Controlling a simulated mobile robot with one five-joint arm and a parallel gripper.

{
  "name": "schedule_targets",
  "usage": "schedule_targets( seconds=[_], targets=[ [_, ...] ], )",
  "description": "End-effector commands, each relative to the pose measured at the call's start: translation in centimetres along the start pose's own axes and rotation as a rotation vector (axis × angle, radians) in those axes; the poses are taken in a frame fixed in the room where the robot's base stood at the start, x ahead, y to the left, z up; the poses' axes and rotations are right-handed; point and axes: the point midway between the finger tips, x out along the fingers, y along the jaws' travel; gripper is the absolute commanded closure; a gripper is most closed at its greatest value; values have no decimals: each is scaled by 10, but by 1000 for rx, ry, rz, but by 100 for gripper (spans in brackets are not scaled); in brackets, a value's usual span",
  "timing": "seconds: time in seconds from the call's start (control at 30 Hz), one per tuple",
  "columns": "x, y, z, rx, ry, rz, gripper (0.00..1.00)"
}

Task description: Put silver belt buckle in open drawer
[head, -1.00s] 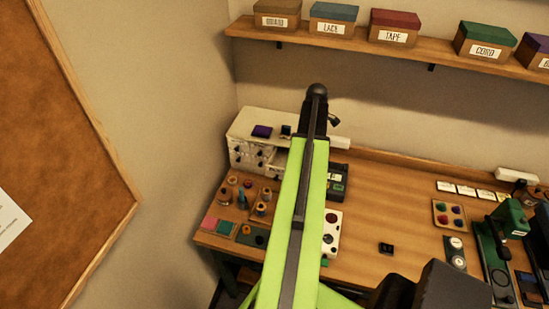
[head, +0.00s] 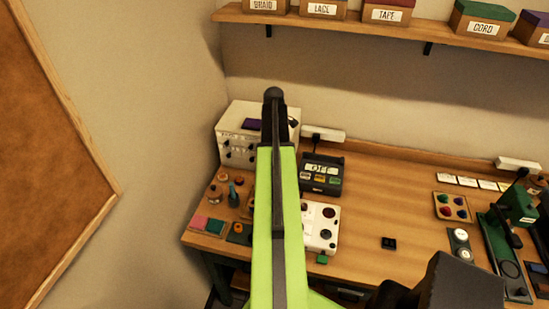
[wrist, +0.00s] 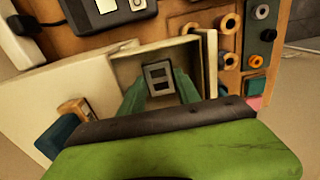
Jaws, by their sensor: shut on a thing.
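The silver belt buckle (wrist: 158,78), a small grey rectangular frame with two openings, shows in the wrist view between the green fingertips of my gripper (wrist: 159,82). My gripper is shut on it. The open drawer (wrist: 128,62), a pale box with raised walls, lies below and around the buckle in that view. The buckle appears over the drawer's inside; its height above the bottom cannot be told. In the head view my arm hides the gripper, the buckle and the drawer. The cream drawer cabinet (head: 236,149) shows at the left back.
A dark device with a display (head: 321,174) and a white control box (head: 320,228) stand right of my arm. Several spools (wrist: 227,60) lie beyond the drawer front. A purple item (head: 252,124) lies on the cabinet. The middle of the table (head: 385,205) is mostly clear.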

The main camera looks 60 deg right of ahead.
Motion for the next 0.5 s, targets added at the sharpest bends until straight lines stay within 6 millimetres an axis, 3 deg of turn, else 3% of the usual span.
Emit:
schedule_targets(
  seconds=[0.03,0.07,0.43,0.47,0.5],
  targets=[
    [18,0,0,0,0,0,100],
    [20,0,0,0,0,0,100],
    [20,0,1,1,0,0,100],
    [20,0,1,1,0,0,59],
    [19,0,1,1,0,0,54]
  ],
)
